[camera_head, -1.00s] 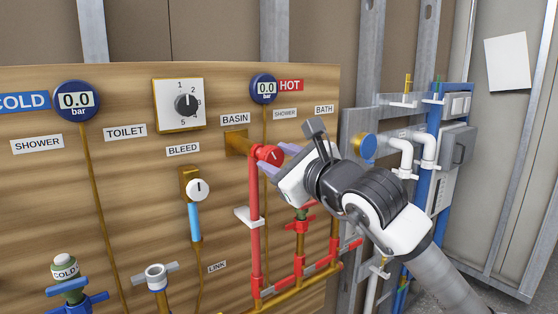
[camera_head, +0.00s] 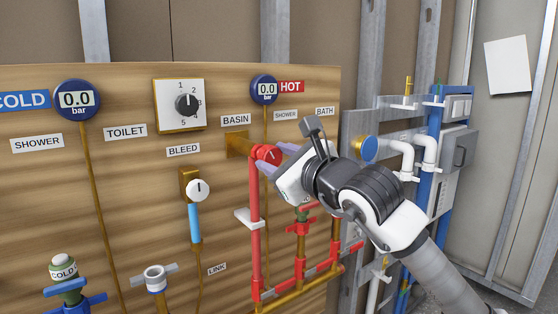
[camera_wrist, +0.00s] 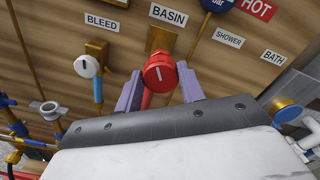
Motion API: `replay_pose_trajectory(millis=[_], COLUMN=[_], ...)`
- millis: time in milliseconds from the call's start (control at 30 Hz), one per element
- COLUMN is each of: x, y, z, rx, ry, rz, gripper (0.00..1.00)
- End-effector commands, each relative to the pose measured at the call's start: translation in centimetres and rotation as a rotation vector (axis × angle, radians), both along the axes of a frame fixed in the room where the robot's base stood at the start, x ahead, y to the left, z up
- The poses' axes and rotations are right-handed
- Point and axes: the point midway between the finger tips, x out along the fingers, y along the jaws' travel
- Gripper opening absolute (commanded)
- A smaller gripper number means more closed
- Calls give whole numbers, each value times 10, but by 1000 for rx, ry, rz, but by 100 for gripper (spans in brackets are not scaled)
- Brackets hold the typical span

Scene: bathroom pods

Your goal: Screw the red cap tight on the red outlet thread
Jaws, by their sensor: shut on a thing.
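The red cap (camera_head: 268,153) sits at the BASIN outlet, at the top of a red pipe (camera_head: 255,205). In the wrist view the red cap (camera_wrist: 160,74) faces me, with a white line mark on its face pointing nearly straight up. The outlet thread is hidden behind the cap, so I cannot tell how far the cap is on. My gripper (camera_head: 274,157) reaches in from the right and is shut on the cap. Its two purple fingers stand on either side of the cap in the wrist view (camera_wrist: 160,80).
A bleed valve with a white knob (camera_head: 198,190) is left of the red pipe. Red tee-handled valves and brass pipes (camera_head: 302,228) lie below my gripper. A blue round cap (camera_head: 369,148) and white pipes (camera_head: 405,160) are close on the right. Both gauges read 0.0.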

Motion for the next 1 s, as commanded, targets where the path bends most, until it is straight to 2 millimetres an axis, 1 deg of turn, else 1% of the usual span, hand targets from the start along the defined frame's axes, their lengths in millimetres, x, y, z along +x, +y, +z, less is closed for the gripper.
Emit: replay_pose_trajectory(millis=[567,600,767,800,1000], x=[12,12,12,12,12], y=[9,9,9,9,9], z=[0,0,0,0,0], rx=[0,0,0,0,0], ry=[0,0,0,0,0], rz=[1,0,0,0,0], gripper=[17,40,61,64,64])
